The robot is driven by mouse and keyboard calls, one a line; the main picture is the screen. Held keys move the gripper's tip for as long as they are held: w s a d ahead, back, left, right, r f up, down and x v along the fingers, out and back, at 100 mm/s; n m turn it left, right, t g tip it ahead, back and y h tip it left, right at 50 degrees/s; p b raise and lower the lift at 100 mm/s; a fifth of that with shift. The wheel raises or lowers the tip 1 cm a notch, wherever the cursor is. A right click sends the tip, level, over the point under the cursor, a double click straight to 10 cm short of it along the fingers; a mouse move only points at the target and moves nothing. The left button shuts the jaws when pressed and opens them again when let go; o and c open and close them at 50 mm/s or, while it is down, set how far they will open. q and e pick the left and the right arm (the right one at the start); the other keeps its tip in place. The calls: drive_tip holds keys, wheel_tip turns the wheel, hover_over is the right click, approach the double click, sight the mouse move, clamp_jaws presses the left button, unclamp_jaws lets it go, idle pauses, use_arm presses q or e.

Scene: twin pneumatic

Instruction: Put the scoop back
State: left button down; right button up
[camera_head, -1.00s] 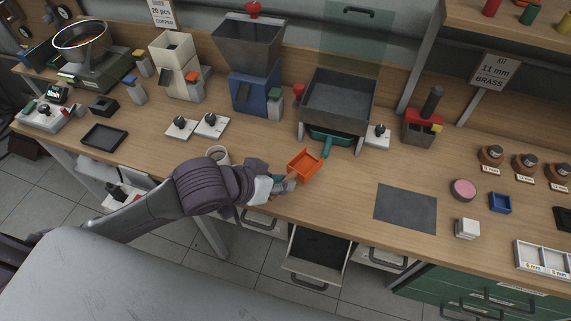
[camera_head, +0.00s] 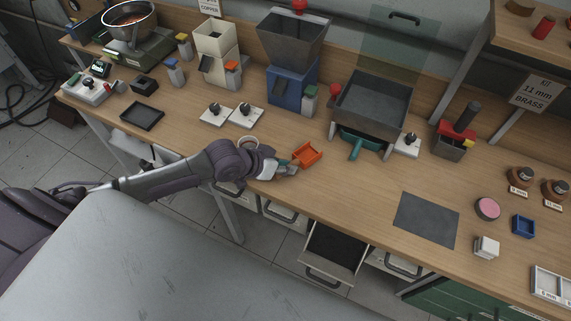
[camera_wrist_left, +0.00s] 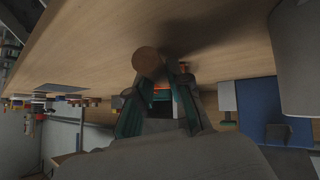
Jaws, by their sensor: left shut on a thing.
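In the left wrist view, the round wooden end of the handle (camera_wrist_left: 150,62) shows at the gripper fingers (camera_wrist_left: 158,104), with a sliver of orange behind. The fingers hide most of the handle. I cannot tell whether the scoop touches the bench. My right gripper is out of view.
A dark grey bin (camera_head: 372,103) with a teal tray (camera_head: 358,143) stands behind and right. A blue hopper machine (camera_head: 291,85) and white switch plates (camera_head: 218,115) are farther back. A drawer (camera_head: 334,252) hangs open below. Bare bench lies left of the grey mat (camera_head: 426,219).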

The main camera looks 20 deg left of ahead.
use_arm(q)
drive_tip(key=shift+f, duration=0.2)
drive_tip(key=c, duration=1.1)
unclamp_jaws()
drive_tip(key=shift+r, duration=0.15)
drive_tip(key=b+v, duration=0.1)
drive_tip(key=v, duration=1.1)
drive_tip(key=shift+r, duration=0.1)
